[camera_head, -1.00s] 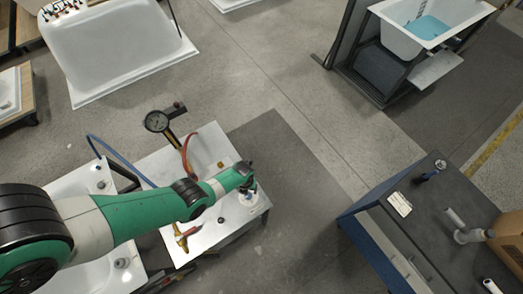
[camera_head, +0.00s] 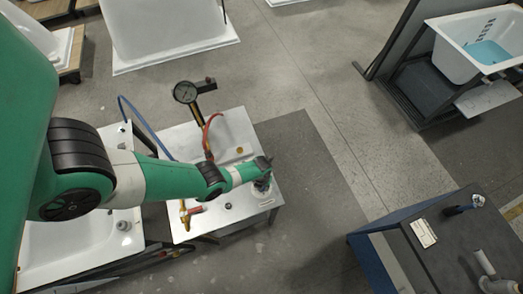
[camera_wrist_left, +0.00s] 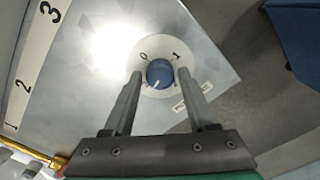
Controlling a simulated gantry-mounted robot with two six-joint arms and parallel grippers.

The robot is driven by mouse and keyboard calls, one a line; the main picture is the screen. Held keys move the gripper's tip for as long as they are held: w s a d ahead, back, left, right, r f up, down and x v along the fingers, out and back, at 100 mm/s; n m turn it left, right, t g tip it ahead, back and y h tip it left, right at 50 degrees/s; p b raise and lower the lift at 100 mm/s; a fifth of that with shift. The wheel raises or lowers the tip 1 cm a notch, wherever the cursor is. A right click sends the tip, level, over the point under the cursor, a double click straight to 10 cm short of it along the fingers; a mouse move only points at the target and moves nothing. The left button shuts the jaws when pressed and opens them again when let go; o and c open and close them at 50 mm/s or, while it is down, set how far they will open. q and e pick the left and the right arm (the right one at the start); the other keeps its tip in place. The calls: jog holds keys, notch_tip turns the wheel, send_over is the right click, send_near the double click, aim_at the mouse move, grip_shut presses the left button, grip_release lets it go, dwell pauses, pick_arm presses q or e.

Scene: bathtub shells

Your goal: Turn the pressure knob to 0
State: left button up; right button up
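The pressure knob (camera_wrist_left: 159,73) is a round blue knob with a white pointer line, on a pale round dial (camera_wrist_left: 146,58) marked 0 at upper left and 1 at upper right. The pointer line lies toward the bottom of the knob in the left wrist view. My left gripper (camera_wrist_left: 160,76) is open, with one finger on each side of the knob and small gaps beside it. In the head view the left gripper (camera_head: 264,172) is at the right end of the metal panel (camera_head: 232,126), where it covers most of the knob. My right gripper is not in view.
A pressure gauge (camera_head: 186,92) stands at the panel's back edge, beside a red hose (camera_head: 208,135) and a blue hose (camera_head: 140,118). Brass and red fittings (camera_head: 190,210) sit at its front left. A dark workbench (camera_head: 450,235) stands at right; grey floor lies between.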

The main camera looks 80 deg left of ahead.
pick_arm(q)
grip_shut()
